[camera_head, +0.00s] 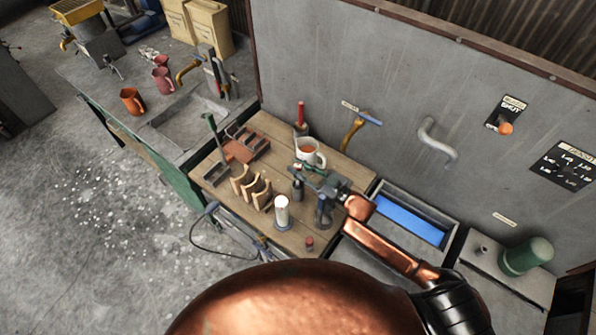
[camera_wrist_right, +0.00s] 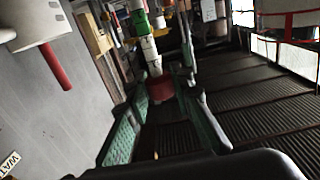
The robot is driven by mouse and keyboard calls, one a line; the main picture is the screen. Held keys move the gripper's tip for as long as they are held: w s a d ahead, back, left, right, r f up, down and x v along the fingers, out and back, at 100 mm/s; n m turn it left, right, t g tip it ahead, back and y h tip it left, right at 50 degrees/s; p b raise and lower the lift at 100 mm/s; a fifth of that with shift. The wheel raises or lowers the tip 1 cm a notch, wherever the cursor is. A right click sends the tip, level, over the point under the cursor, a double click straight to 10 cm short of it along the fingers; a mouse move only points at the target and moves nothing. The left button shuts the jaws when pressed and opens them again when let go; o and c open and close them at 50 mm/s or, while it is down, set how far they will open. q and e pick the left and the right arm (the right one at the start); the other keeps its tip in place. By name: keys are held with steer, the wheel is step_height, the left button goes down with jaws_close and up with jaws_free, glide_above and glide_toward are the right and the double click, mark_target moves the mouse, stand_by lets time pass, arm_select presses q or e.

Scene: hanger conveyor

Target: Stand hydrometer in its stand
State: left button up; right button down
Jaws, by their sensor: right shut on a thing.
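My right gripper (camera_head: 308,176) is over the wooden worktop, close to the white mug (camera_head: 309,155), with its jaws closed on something. In the right wrist view its green-padded fingers (camera_wrist_right: 166,85) stand a little apart. A slim banded thing of red, white and green (camera_wrist_right: 150,50) shows at and beyond their tips; I take it to be the hydrometer, but its outline is unclear. The head view hardly shows it. I cannot tell for sure which thing is the stand; a small dark upright holder (camera_head: 297,190) is just below the gripper. My left gripper is not in view.
A white cylinder on a blue base (camera_head: 282,212), a pale wooden rack (camera_head: 250,188) and a small red-topped item (camera_head: 309,243) stand nearby. A red rod (camera_head: 300,114) stands behind the mug. A blue-lined trough (camera_head: 410,219) lies to the right; the grey wall is behind.

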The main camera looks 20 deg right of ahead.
steer(key=shift+f, duration=1.25)
steer(key=c, duration=1.7)
jaws_free()
steer(key=shift+b+v, duration=0.8)
steer(key=shift+v, duration=5.25)
steer(key=shift+w, duration=0.1)
